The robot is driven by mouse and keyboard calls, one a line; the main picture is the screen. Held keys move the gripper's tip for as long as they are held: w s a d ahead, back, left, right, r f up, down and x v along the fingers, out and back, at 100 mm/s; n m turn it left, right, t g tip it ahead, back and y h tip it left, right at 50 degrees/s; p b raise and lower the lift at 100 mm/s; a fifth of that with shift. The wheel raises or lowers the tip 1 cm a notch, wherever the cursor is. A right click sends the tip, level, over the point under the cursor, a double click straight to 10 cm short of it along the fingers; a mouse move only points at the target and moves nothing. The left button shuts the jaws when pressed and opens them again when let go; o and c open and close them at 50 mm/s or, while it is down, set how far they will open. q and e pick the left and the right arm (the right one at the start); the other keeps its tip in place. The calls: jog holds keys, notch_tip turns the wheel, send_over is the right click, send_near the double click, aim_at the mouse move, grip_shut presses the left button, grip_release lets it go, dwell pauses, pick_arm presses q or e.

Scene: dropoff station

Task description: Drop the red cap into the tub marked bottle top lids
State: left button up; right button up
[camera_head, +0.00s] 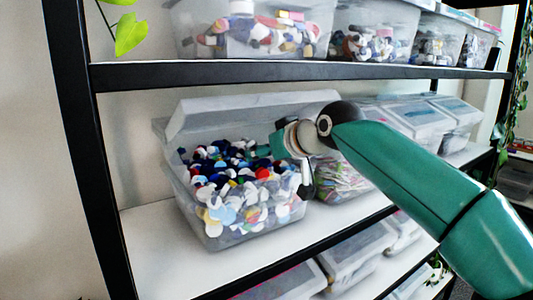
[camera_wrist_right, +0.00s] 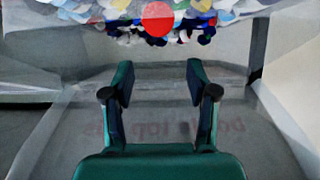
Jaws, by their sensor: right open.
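The clear tub (camera_head: 257,237) stands open on the middle shelf, heaped with mixed caps. Mirrored red lettering, hard to read, shows through a clear wall (camera_wrist_right: 150,125) in the right wrist view. A red cap (camera_head: 262,173) lies on the heap among white, blue and black caps. A round red cap (camera_wrist_right: 157,18) also shows among the caps at the top of the right wrist view. My right gripper (camera_wrist_right: 159,78) is open, with nothing between its fingers. In the head view it is at the tub's right side, partly hidden by its wrist. My left gripper is out of view.
The tub's raised lid (camera_head: 240,115) stands behind it. Another tub (camera_head: 345,180) with thin colourful items is close on the right. An upper shelf (camera_head: 250,73) with filled tubs runs overhead. Bare shelf (camera_head: 150,240) lies left of the tub.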

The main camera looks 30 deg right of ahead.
jog(key=v, duration=1.1)
jog(key=shift+s, duration=0.4)
jog(key=shift+d+r, duration=0.1)
jog(key=shift+r, duration=0.05)
